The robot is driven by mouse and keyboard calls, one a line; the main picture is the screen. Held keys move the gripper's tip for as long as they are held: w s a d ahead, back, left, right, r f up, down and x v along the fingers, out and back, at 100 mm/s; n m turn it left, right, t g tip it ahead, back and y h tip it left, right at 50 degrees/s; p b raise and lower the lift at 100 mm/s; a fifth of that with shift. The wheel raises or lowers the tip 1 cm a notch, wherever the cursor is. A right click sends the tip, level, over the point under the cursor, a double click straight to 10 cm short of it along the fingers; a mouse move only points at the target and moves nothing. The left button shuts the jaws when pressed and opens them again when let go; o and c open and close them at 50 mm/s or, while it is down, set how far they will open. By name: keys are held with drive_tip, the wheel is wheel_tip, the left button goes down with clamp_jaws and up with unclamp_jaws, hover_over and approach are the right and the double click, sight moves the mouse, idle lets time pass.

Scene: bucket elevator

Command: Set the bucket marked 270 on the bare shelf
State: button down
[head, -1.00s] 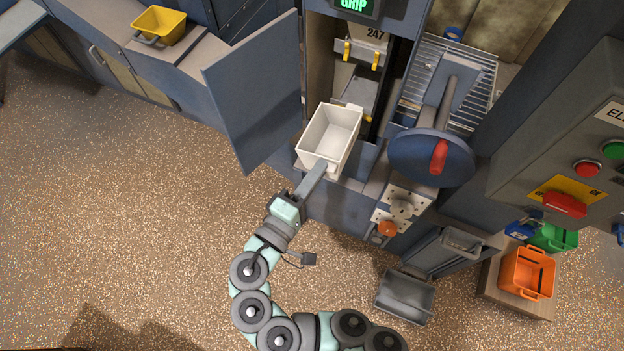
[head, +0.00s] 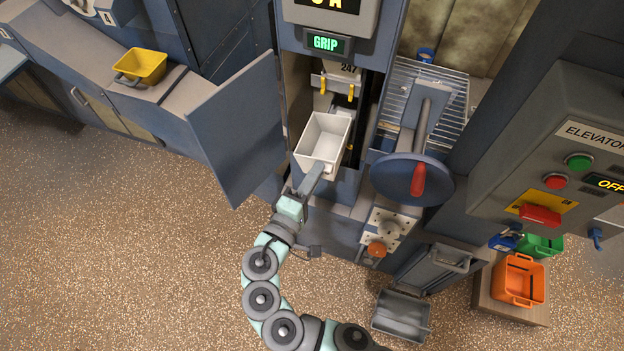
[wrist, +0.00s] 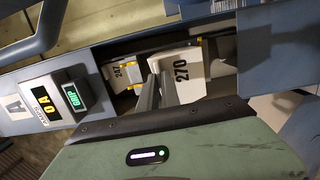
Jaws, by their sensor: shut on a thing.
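The white bucket marked 270 (head: 324,138) is upright at the front of the elevator's tall opening. Its number shows on the white face of bucket 270 in the wrist view (wrist: 182,72). My gripper (head: 312,180) is shut on its near side; the fingers reach toward it in the wrist view (wrist: 157,92). Whether the bucket touches the elevator is unclear. Bucket 247 (head: 347,71) sits above and behind it in the opening, by yellow pegs. I cannot tell which surface is the bare shelf.
The open blue door (head: 235,130) stands left of the opening. A blue handwheel (head: 400,180) with a red handle is on the right. A yellow bucket (head: 140,65) is on the left bench. An orange bucket (head: 519,280) and a grey bin (head: 402,314) are low right.

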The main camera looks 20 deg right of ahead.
drive_tip(key=p, duration=0.1)
approach(339, 125)
drive_tip(key=shift+s+d+r, duration=0.1)
drive_tip(key=shift+d+r, duration=0.2)
drive_tip(key=shift+r, duration=0.35)
drive_tip(key=shift+s+d+r, duration=0.1)
drive_tip(key=shift+d+r, duration=0.25)
drive_tip(key=shift+r, duration=0.25)
drive_tip(key=shift+w+d, duration=0.25)
drive_tip(key=shift+w, duration=0.35)
drive_tip(key=shift+w+d, duration=0.5)
drive_tip(key=shift+w+a+x, duration=0.15)
drive_tip(key=shift+x, duration=1.2)
drive_tip(key=shift+w+a+x, duration=0.15)
drive_tip(key=shift+x, duration=1.2)
drive_tip(key=shift+f+b, duration=0.35)
drive_tip(key=shift+b, duration=0.5)
drive_tip(key=shift+f+b, duration=0.75)
drive_tip(key=shift+b, duration=0.05)
drive_tip(key=c, duration=1.5)
unclamp_jaws()
